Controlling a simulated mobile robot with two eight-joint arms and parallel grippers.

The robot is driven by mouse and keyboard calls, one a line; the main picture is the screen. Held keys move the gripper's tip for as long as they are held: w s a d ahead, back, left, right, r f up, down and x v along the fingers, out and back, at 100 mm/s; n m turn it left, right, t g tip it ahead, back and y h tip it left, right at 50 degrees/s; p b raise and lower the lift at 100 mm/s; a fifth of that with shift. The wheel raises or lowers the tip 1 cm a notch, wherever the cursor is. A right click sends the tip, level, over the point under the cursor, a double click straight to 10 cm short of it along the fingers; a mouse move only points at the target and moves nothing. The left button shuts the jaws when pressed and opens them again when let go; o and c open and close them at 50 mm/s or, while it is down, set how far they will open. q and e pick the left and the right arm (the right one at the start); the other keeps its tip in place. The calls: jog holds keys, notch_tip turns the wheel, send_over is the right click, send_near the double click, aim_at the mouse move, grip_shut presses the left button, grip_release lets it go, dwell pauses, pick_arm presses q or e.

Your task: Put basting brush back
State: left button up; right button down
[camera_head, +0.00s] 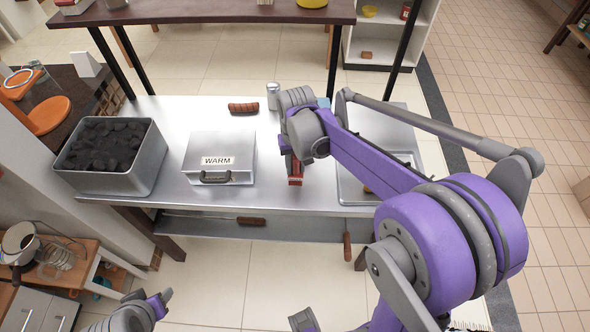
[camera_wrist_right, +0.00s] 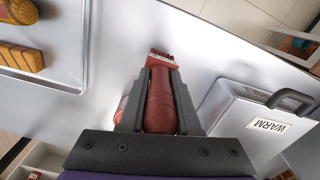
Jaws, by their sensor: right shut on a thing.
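My right gripper (camera_wrist_right: 160,75) is shut on the basting brush (camera_wrist_right: 160,105), with its red-brown handle between the two dark fingers and its short dark bristles pointing up in the wrist view. In the head view the brush's red end (camera_head: 295,180) shows below the gripper (camera_head: 295,165), over the steel table (camera_head: 265,192) between the WARM box and the tray. I cannot tell whether it touches the table. Part of my left arm's end (camera_head: 150,306) shows at the bottom left of the head view; its jaws are not clear.
The WARM box (camera_head: 232,145) and a coal bin (camera_head: 150,165) stand left of the brush. A tray (camera_head: 350,187) with food lies right, partly behind my arm. A brown-handled thing (camera_head: 243,107) and a shaker (camera_head: 273,95) are at the back. Another red-brown thing (camera_wrist_right: 120,108) shows beside the gripper.

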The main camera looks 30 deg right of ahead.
notch_tip(320, 180, down, 2)
jog(key=shift+f, duration=0.1)
jog(key=c, duration=0.6)
grip_release()
